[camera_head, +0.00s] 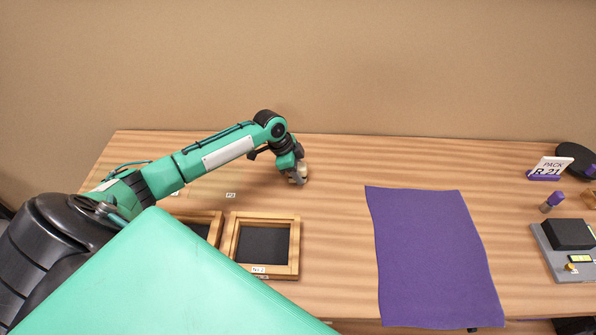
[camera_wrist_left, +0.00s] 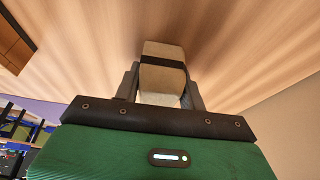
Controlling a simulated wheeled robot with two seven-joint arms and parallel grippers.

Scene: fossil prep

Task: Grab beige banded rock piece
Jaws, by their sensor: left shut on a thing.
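The beige banded rock piece (camera_wrist_left: 163,75) is a pale block with a dark band across it. In the left wrist view it sits between the two fingers of my left gripper (camera_wrist_left: 163,90), which is shut on it. In the head view the gripper (camera_head: 298,178) is low over the back middle of the table, and part of the beige piece (camera_head: 303,168) shows beside the fingers. I cannot tell whether the piece touches the table. My right gripper is not in view.
Two wooden frame trays with dark insides, one (camera_head: 294,247) fully visible, lie at the front left. A purple cloth (camera_head: 430,255) covers the right middle. A grey device (camera_head: 567,250), a purple-topped item (camera_head: 551,201) and a sign (camera_head: 550,168) stand far right. Bare table surrounds the gripper.

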